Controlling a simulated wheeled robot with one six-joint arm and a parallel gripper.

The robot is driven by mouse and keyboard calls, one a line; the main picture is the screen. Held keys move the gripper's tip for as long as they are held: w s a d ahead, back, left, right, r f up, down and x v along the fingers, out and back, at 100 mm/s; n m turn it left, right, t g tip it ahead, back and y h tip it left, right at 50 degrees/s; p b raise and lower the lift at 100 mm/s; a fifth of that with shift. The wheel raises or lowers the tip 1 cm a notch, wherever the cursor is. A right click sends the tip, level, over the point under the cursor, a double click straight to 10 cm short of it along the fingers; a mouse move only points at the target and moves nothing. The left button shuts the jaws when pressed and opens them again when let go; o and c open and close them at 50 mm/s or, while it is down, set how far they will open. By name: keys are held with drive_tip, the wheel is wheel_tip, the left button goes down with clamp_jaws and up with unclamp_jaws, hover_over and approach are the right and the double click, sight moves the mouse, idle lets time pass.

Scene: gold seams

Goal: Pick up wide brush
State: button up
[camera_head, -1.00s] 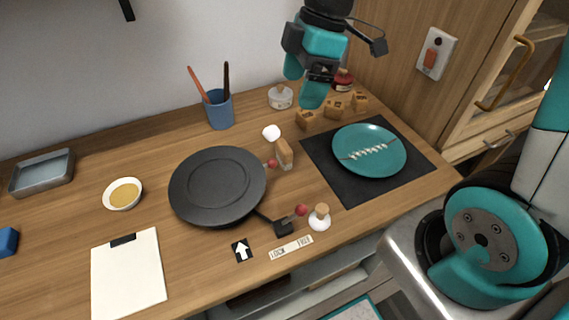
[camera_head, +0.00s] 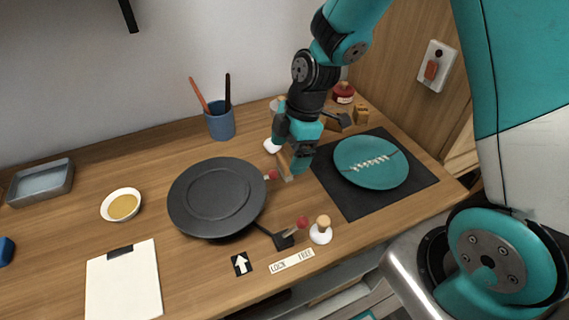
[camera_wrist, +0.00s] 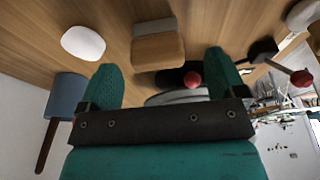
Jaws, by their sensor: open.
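A small upright wooden piece with a pale lower end (camera_head: 286,164), which looks like the wide brush, stands on the counter just right of the black pan. My gripper (camera_head: 291,149) is open right above and beside it and hides part of it. In the wrist view the wooden piece (camera_wrist: 158,49) lies ahead, between the two teal fingertips (camera_wrist: 160,65) and apart from them. Nothing is held.
The black pan (camera_head: 215,195) is close on the left, with red-knobbed pieces by it. A white round item (camera_head: 271,146) and a blue cup (camera_head: 221,124) with two sticks stand behind. A teal plate (camera_head: 371,174) on a dark mat (camera_head: 345,202) is right.

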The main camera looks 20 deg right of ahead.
sight(285, 157)
drive_tip(key=x, duration=0.4)
drive_tip(key=shift+w+a+f+p, duration=0.15)
drive_tip(key=shift+f+p, duration=0.15)
drive_tip(key=shift+f, duration=0.05)
drive_tip(key=c, duration=1)
drive_tip(key=shift+r, duration=0.15)
wheel_tip(285, 157, up, 20)
